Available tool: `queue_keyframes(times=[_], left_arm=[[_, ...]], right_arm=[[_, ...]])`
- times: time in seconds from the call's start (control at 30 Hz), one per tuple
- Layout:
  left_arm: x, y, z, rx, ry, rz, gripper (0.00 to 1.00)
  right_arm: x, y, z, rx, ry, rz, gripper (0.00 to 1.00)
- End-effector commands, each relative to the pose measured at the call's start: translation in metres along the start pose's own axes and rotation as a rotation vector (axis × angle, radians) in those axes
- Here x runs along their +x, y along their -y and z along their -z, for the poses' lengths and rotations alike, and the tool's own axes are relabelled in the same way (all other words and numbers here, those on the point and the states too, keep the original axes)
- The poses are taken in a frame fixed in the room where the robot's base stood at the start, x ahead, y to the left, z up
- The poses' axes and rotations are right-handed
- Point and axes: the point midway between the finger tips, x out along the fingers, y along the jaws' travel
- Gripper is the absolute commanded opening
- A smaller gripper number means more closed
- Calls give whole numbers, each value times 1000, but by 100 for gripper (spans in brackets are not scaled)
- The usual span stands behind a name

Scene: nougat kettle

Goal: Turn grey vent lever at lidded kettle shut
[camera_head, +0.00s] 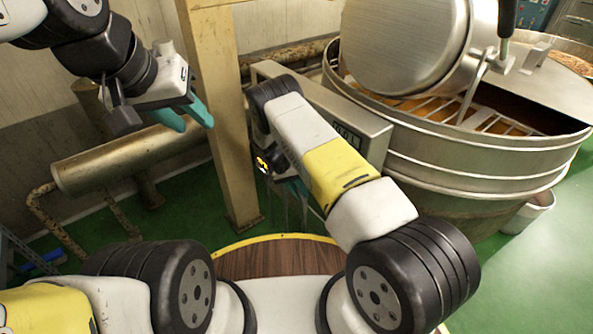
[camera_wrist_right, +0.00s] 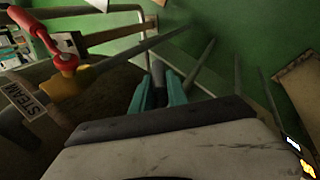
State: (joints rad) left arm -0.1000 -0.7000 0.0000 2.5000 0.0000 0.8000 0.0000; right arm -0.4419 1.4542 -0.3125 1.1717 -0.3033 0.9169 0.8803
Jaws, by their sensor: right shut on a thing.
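The large steel kettle (camera_head: 440,150) stands at the right in the head view, with its round lid (camera_head: 400,45) raised over it. My right gripper (camera_head: 290,187) is low beside the kettle, largely hidden by my own arm. In the right wrist view its teal fingers (camera_wrist_right: 159,82) are shut on a slim dark grey piece (camera_wrist_right: 158,73), which looks like the grey vent lever. Its pivot and angle are hidden. My left gripper (camera_head: 198,127) is open and empty, in the air left of the post.
A beige post (camera_head: 222,110) stands between my arms. A rusty tank (camera_head: 130,160) is behind at left. A control box (camera_head: 345,130) sits by the kettle. The right wrist view shows a red-handled valve (camera_wrist_right: 65,60) with a STEAM tag (camera_wrist_right: 25,98).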

Motion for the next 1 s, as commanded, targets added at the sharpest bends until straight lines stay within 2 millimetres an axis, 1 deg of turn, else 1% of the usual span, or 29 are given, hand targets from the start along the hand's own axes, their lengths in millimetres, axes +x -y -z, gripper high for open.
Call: queue_keyframes(times=[0.03, 0.1, 0.13, 0.47, 0.57, 0.8, 0.9, 1.0], left_arm=[[0, 0, 0, 0, 0, 0, 36], [0, 0, 0, 0, 0, 0, 36], [0, 0, 0, 0, 0, 0, 36], [0, 0, 0, 0, 0, 0, 36], [0, 0, 0, 0, 0, 0, 36], [0, 0, 0, 0, 0, 0, 36], [0, 0, 0, 0, 0, 0, 36], [0, 0, 0, 0, 0, 0, 36]], right_arm=[[-2, 0, 2, 0, -6, 1, 23], [-1, 0, 2, 0, -5, 2, 37], [-1, 0, 2, 0, -5, 1, 41], [-2, 0, 1, 0, -3, 1, 41], [-12, 1, 1, 0, -4, 2, 41], [-53, 1, 1, -1, -6, 2, 41], [-66, 1, 2, -1, -6, 2, 41], [-75, 0, 1, 0, -4, 2, 41]])
